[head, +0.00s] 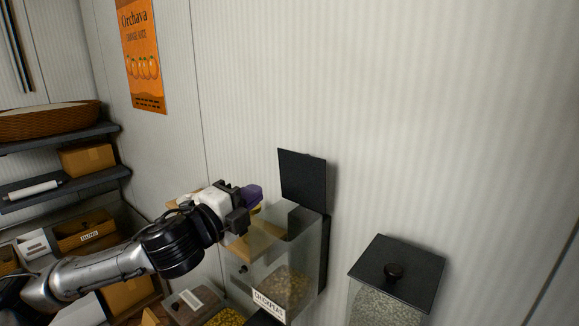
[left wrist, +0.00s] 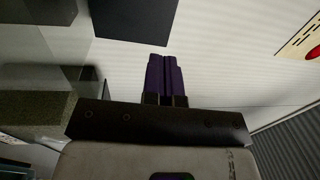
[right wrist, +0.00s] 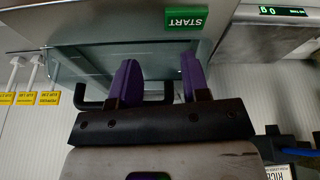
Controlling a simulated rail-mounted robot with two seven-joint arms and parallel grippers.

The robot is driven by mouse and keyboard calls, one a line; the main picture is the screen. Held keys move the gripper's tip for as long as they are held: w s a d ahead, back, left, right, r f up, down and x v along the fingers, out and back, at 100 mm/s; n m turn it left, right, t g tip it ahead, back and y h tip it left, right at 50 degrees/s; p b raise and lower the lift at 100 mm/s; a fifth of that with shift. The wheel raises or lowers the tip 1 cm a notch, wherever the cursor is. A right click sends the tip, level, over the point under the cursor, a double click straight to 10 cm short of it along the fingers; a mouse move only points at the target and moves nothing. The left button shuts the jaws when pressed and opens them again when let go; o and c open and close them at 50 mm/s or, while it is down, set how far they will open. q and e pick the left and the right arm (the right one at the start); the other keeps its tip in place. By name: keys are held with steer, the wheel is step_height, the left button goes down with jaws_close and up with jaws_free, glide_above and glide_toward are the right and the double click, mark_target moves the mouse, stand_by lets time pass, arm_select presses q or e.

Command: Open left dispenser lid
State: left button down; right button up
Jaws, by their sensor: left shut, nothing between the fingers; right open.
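The left dispenser (head: 272,268) is a clear bin with a label and some pale chickpea-like contents low inside. Its dark lid (head: 302,178) stands raised, upright against the wall behind the bin; the dark panel at the top of the left wrist view (left wrist: 134,20) looks like this lid. My left gripper (head: 250,197) is shut and empty, with purple fingers, just left of the raised lid and above the bin's left side. Its closed fingers show in the left wrist view (left wrist: 165,78), apart from the lid. My right gripper (right wrist: 158,82) is open and empty.
A second dispenser with a shut dark lid (head: 398,272) and round knob stands to the right. Shelves with a basket (head: 50,121) and boxes are at left. In the right wrist view, a device with a green START label (right wrist: 186,19) and a dark handle is close ahead.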

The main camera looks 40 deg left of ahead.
mark_target(298, 164)
arm_select(q)
steer(key=w+p, duration=0.1)
steer(key=w, duration=0.2)
steer(key=w+r+p, duration=0.1)
steer(key=w+p, duration=0.1)
steer(key=w, duration=0.2)
steer(key=w+p, duration=0.1)
steer(key=w, duration=0.3)
steer(key=shift+a+r+p, duration=0.15)
steer(key=shift+r+p, duration=0.1)
steer(key=shift+p, duration=0.1)
steer(key=shift+w, duration=0.8)
steer(key=shift+f, duration=0.1)
steer(key=shift+a, duration=0.15)
